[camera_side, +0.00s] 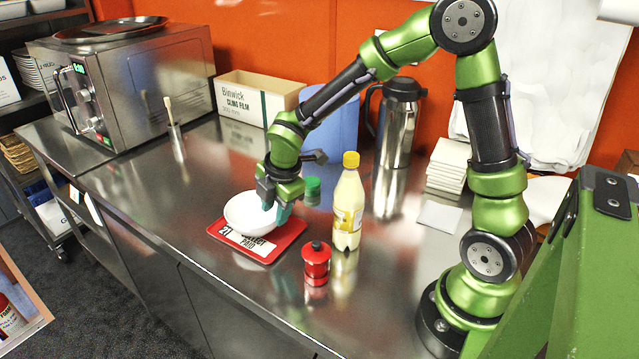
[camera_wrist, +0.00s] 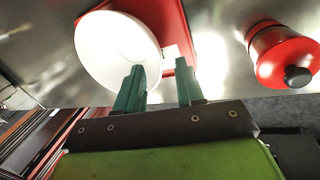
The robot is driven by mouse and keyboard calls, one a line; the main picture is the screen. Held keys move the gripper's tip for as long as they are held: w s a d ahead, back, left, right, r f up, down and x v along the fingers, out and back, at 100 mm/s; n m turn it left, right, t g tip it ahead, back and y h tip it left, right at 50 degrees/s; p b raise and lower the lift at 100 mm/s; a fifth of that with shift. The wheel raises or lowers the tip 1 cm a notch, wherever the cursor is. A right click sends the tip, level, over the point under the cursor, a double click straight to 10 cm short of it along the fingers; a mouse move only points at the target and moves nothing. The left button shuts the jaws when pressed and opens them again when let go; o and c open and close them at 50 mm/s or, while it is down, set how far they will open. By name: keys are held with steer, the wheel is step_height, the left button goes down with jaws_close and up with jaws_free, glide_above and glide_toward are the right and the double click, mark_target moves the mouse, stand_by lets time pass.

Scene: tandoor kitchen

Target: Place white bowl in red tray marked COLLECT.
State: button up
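The white bowl (camera_side: 247,214) sits upright on the red tray (camera_side: 291,236), whose label is partly covered by the bowl. The bowl (camera_wrist: 105,50) also shows in the wrist view, with the tray (camera_wrist: 175,32) behind and to its right. My gripper (camera_side: 277,208) is at the bowl's right rim in the side view. In the wrist view, my gripper (camera_wrist: 158,80) has its two green fingers apart. One finger is over the bowl's inside and the other is outside the rim. Whether either finger touches the bowl is unclear.
A red jar (camera_side: 317,262) stands close right of the tray, with a yellow bottle (camera_side: 348,210) behind it. A steel flask (camera_side: 398,130) and white stacked pieces (camera_side: 449,165) are farther back.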

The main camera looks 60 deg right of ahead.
steer(key=s+a+r+m+t+y, duration=0.1)
steer(key=s+r+m+t, duration=0.3)
steer(key=s+r+m, duration=1.2)
steer(key=s+m+y, duration=0.1)
steer(key=m, duration=0.3)
steer(key=shift+s+y, duration=0.25)
steer(key=shift+y, duration=0.05)
